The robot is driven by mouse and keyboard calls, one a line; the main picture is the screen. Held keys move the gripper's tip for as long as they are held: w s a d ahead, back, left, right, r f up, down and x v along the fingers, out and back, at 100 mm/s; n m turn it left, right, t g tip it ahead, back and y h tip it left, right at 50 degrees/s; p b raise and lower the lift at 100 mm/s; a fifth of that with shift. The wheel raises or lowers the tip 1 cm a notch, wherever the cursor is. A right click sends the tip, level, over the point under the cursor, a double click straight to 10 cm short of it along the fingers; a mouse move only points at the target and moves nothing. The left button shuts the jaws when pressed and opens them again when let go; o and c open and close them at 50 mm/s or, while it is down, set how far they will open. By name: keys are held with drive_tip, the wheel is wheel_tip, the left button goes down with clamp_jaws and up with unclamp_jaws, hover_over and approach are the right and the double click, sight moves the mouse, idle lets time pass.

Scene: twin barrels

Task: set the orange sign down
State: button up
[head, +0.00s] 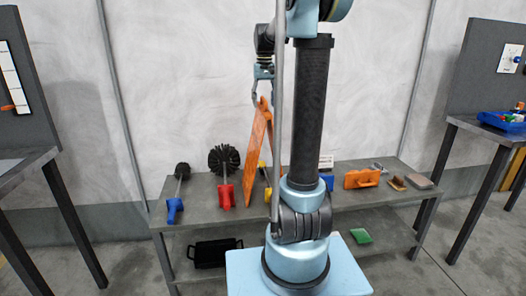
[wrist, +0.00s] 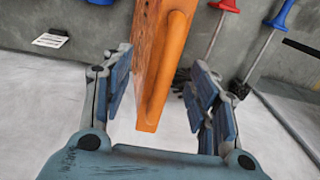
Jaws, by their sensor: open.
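The orange sign (head: 257,155) is a tall, narrow panel standing near-upright and slightly tilted on the grey bench (head: 330,200). Its lower end appears to rest on the bench top. My gripper (head: 262,90) is at the sign's top end, pointing down. In the wrist view, my gripper (wrist: 160,75) is open, one finger on each side of the sign (wrist: 172,60) and its raised, handle-like edge. Gaps show between the sign and both fingers. My arm hides part of the bench behind it.
A blue-handled brush (head: 173,206) and a red-handled brush (head: 225,192) stand left of the sign. A black tray (head: 213,253) and green item (head: 361,236) are on the lower shelf.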

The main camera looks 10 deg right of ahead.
sight(264, 111)
drive_tip(key=shift+a+f, duration=0.15)
drive_tip(key=shift+f, duration=2.35)
clamp_jaws()
